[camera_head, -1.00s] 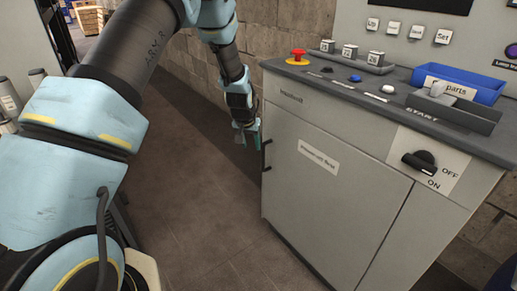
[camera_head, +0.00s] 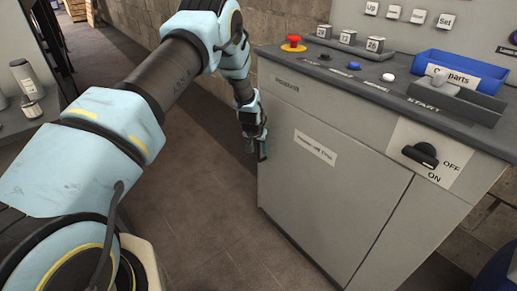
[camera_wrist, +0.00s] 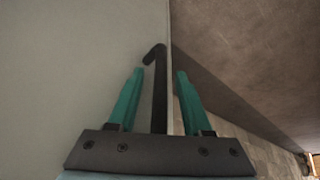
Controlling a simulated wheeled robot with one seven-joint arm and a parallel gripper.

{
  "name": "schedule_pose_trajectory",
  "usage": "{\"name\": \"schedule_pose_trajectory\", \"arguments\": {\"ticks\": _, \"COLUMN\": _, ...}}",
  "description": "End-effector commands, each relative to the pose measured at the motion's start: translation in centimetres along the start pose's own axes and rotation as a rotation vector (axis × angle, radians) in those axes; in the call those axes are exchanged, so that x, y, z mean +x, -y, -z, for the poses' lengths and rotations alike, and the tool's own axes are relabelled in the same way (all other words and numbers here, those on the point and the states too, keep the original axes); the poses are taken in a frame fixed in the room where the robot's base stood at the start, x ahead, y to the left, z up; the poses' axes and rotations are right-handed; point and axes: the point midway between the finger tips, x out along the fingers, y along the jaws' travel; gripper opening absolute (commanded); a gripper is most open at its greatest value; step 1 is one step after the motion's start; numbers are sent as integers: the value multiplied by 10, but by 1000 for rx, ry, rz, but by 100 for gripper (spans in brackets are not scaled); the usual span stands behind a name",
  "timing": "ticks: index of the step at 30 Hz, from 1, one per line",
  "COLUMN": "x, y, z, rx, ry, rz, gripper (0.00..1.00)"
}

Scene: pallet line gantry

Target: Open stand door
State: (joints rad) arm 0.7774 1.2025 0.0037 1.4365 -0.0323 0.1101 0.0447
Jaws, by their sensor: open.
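The grey stand door (camera_head: 312,170) with a white label is shut, flush with the front of the grey cabinet. In the wrist view, the door face (camera_wrist: 70,70) fills the left side. The black door handle (camera_wrist: 158,85) runs near the door's edge, between the two teal fingers of my gripper (camera_wrist: 155,95). The fingers stand apart on either side of the handle; I cannot tell if either touches it. In the head view, my gripper (camera_head: 262,148) is at the door's left edge and hides the handle.
The stand's top carries a red emergency button (camera_head: 293,43), small blocks (camera_head: 348,37) and a blue parts bin (camera_head: 455,70). A black ON/OFF knob (camera_head: 420,155) is right of the door. A brick wall (camera_head: 285,25) stands behind. The floor (camera_head: 215,215) left of the stand is clear.

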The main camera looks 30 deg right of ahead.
Motion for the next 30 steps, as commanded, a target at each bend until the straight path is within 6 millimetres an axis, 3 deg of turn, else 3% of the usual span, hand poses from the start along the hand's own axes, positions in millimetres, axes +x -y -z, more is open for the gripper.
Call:
{"name": "schedule_pose_trajectory", "arguments": {"ticks": 10, "x": 4, "y": 0, "z": 0, "rx": 0, "ry": 0, "rz": 0, "gripper": 48}}
{"name": "schedule_pose_trajectory", "arguments": {"ticks": 23, "x": 3, "y": 0, "z": 0, "rx": 0, "ry": 0, "rz": 0, "gripper": 0}}
{"name": "schedule_pose_trajectory", "arguments": {"ticks": 30, "x": 3, "y": 0, "z": 0, "rx": 0, "ry": 0, "rz": 0, "gripper": 0}}
